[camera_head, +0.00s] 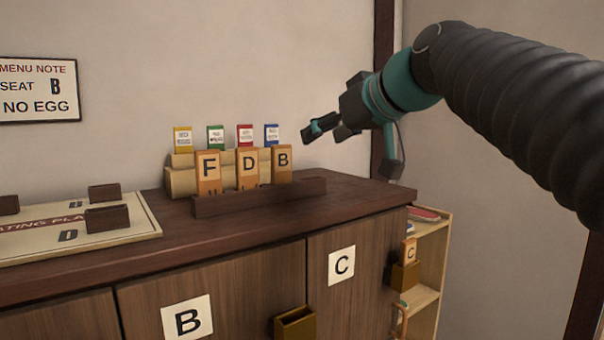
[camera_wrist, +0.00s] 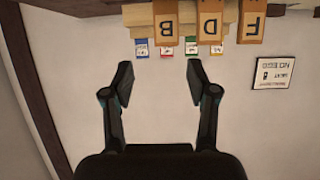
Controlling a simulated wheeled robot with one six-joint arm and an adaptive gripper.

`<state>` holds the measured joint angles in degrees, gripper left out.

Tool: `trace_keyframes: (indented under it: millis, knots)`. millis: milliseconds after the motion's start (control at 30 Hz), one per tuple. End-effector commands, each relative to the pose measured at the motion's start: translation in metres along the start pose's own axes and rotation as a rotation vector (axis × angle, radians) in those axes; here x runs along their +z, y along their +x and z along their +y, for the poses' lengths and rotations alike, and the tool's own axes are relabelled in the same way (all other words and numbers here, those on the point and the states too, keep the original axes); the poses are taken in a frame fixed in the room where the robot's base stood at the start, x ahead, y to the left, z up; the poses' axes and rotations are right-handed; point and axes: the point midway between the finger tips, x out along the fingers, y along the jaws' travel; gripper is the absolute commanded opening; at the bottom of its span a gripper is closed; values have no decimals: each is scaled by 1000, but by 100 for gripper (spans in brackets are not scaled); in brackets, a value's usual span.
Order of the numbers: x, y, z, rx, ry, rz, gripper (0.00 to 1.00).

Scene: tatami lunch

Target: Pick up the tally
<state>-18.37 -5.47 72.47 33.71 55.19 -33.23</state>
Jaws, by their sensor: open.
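Wooden tallies marked F (camera_head: 208,172), D (camera_head: 247,168) and B (camera_head: 282,163) stand upright in a row on the cabinet top, behind a dark wooden rail (camera_head: 260,196). They show upside down in the wrist view, as B (camera_wrist: 166,20), D (camera_wrist: 210,18) and F (camera_wrist: 252,18). Another tally, C (camera_head: 409,252), stands in a brass-coloured holder (camera_head: 405,275) on the cabinet's right side. The frames do not show which tally is meant. My gripper (camera_head: 320,127) is open and empty, above and right of tally B. Its two fingers (camera_wrist: 159,82) are apart with only wall between them.
A stepped wooden stand (camera_head: 180,182) with small coloured cards is behind the tallies. A seating board (camera_head: 140,222) with dark blocks lies at left. An empty-looking holder (camera_head: 295,322) is on the cabinet front. A low shelf (camera_head: 430,240) stands at right; the wall is close behind.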

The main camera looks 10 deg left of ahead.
Motion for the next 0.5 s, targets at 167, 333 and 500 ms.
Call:
trace_keyframes:
  millis: [167, 333, 500]
  knots:
    - [-14, 11, -6, -23, -22, 24, 58]
    - [-15, 39, -7, -24, -22, 22, 58]
    - [-16, 68, -7, -22, -23, 23, 58]
